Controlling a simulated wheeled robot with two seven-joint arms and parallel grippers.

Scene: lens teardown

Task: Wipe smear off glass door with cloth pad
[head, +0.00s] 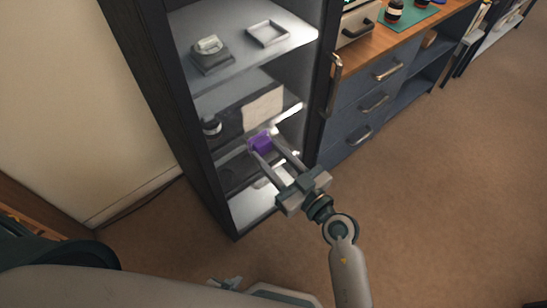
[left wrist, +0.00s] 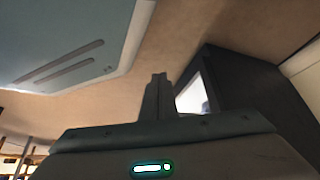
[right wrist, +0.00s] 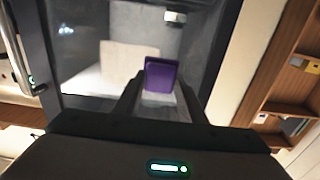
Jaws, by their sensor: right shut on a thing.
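A purple cloth pad (head: 261,142) is held between the fingertips of my right gripper (head: 268,151), against or just in front of the glass door (head: 240,88) of a dark cabinet. I cannot tell whether the pad touches the glass. In the right wrist view the pad (right wrist: 161,75) stands upright between the two fingers. I cannot make out the smear; pale patches and reflections show around the pad. My left gripper (left wrist: 158,78) shows in the left wrist view with its fingers together, empty, away from the door glass.
The door handle (head: 332,85) stands out at the cabinet's right edge. Behind the glass are shelves with a square tray (head: 267,33) and a beige panel (head: 263,106). A blue drawer unit (head: 365,105) with a wooden top adjoins on the right. Carpet in front is clear.

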